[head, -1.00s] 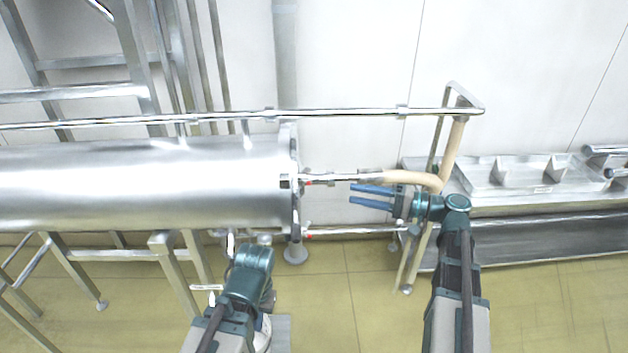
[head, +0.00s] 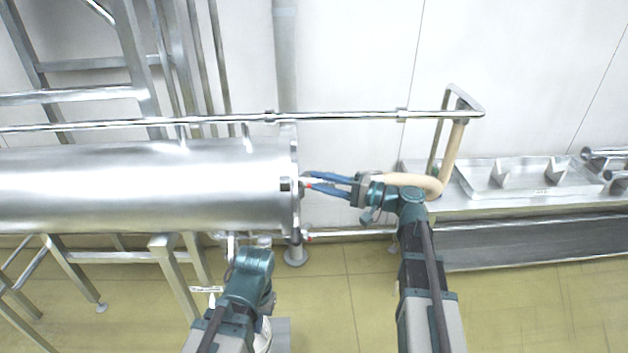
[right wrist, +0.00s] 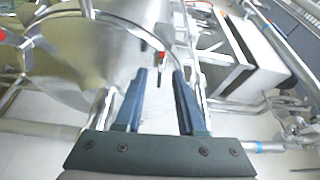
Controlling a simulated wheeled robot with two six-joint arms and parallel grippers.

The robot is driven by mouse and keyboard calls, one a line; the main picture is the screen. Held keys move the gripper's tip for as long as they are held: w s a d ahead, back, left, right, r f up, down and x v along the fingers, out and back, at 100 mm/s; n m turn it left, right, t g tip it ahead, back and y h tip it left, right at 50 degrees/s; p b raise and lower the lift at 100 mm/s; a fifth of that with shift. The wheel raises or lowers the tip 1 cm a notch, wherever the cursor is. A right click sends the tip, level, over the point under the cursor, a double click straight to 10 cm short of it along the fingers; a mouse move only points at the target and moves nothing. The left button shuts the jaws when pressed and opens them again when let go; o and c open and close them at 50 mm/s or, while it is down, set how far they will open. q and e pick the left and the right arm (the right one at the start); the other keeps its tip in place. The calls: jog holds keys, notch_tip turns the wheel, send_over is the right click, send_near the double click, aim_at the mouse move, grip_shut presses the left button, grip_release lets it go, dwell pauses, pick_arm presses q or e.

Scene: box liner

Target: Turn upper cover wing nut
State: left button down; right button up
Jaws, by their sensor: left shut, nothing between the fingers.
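The steel cylinder (head: 150,185) lies across the left half of the head view, its end cover rim (head: 296,215) facing right. A small red-marked fitting (head: 308,185), apparently the upper wing nut, sits at that end. It also shows in the right wrist view (right wrist: 161,56); its exact shape is too small to tell. My right gripper (head: 309,181) is open, with blue fingers pointing left and tips by the fitting. In the right wrist view the fitting appears ahead, between the fingers. Contact cannot be told. My left gripper (head: 252,262) is shut and empty below the cylinder; its fingertips are hard to see.
A horizontal steel rail (head: 350,114) runs above the cylinder. A beige pipe (head: 450,160) bends just behind my right wrist. A steel tray table (head: 530,200) stands at right. A second red-marked fitting (head: 308,238) is lower on the cover. Floor between my arms is clear.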

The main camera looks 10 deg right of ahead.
jog(key=shift+x, duration=1.05)
grip_shut()
